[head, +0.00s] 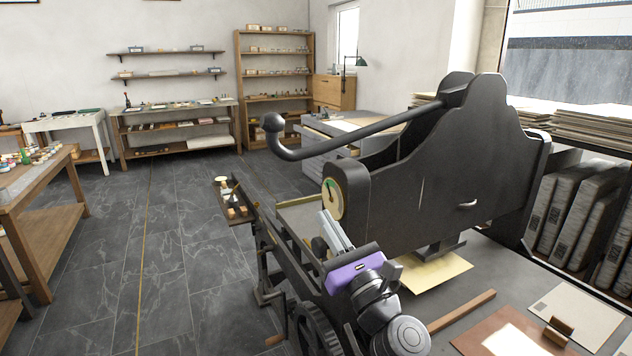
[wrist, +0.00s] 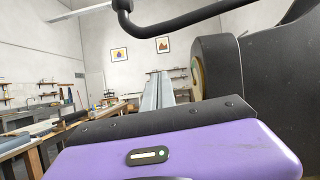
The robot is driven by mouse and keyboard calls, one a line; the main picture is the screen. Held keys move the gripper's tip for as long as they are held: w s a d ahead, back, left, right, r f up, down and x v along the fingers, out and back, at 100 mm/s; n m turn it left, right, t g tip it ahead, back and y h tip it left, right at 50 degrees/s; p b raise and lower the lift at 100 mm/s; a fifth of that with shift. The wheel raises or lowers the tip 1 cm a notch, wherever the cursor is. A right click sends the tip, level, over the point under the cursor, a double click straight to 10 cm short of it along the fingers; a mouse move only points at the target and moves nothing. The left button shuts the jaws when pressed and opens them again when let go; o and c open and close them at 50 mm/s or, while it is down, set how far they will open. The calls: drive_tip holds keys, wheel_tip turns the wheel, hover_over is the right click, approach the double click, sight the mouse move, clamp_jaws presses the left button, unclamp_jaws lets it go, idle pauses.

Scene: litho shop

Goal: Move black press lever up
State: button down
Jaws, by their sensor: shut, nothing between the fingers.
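The black press lever (head: 350,137) is a long bar on the dark press (head: 440,185). It runs from the top of the press down to the left, and its end bends up to a round knob (head: 273,122). In the wrist view the lever (wrist: 185,28) crosses the top of the picture, with its bent end at the upper left. My gripper (head: 327,222) is below the lever, beside the press's round gauge (head: 332,197), apart from the lever. Its grey fingers (wrist: 157,88) are together and empty, pointing forward.
The press body and gauge stand close on the right of my gripper. Below are the press bed and a wheel (head: 316,330). A yellowish sheet (head: 430,270) and a wooden stick (head: 462,311) lie to the right. Open tiled floor (head: 180,260) lies to the left.

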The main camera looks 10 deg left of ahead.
drive_tip(key=w+a+r+p, duration=0.2)
drive_tip(key=w+a+r, duration=0.3)
drive_tip(key=r, duration=0.3)
drive_tip(key=shift+w+p, duration=0.35)
drive_tip(key=shift+w, duration=0.25)
